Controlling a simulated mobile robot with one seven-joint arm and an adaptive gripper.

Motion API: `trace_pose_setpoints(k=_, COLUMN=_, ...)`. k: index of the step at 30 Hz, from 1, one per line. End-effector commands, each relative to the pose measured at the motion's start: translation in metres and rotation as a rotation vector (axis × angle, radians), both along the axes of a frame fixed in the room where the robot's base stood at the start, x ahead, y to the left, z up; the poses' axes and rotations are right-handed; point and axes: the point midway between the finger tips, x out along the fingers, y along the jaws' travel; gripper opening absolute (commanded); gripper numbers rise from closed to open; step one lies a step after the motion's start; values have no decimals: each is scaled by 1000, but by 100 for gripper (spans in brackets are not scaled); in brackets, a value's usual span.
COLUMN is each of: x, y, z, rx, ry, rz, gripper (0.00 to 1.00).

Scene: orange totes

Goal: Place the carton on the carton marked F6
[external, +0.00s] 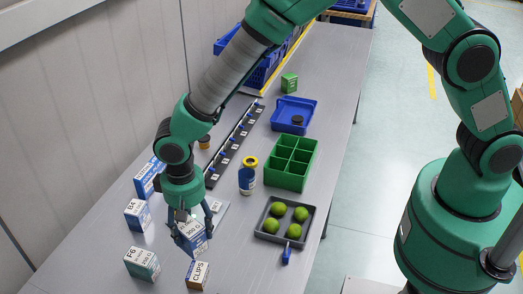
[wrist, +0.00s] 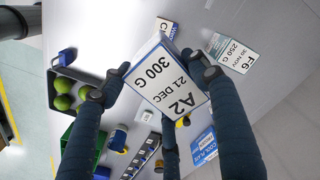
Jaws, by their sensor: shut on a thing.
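My gripper (external: 190,224) is shut on a white and blue carton (external: 194,241), held near the front of the table. In the wrist view, the held carton (wrist: 163,76) shows its label, "A2", "21 DEC", "300 G", and my dark fingers press around it. The carton marked F6 (external: 142,264) is white and teal and stands at the front left of the table, to the lower left of my gripper. In the wrist view, the F6 carton (wrist: 232,52) lies to the right of the held one, apart from it. The gap under the held carton is hard to judge.
Another carton (external: 137,214) and a blue one (external: 147,178) stand to the left. A tray of green balls (external: 265,235), a green crate (external: 275,181) and a yellow-capped bottle (external: 247,181) are to the right.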

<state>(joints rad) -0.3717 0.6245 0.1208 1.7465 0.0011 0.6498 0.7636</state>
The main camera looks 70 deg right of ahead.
Motion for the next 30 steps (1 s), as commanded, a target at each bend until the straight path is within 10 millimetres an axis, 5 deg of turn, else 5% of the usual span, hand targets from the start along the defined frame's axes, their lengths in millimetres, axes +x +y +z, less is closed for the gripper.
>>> trace_pose_setpoints(k=16, x=7, y=3, z=0, rx=1, ry=-3, rz=0, gripper=26)
trace_pose_setpoints(k=30, x=60, y=22, z=-6, rx=1, ry=-1, rz=0, gripper=26)
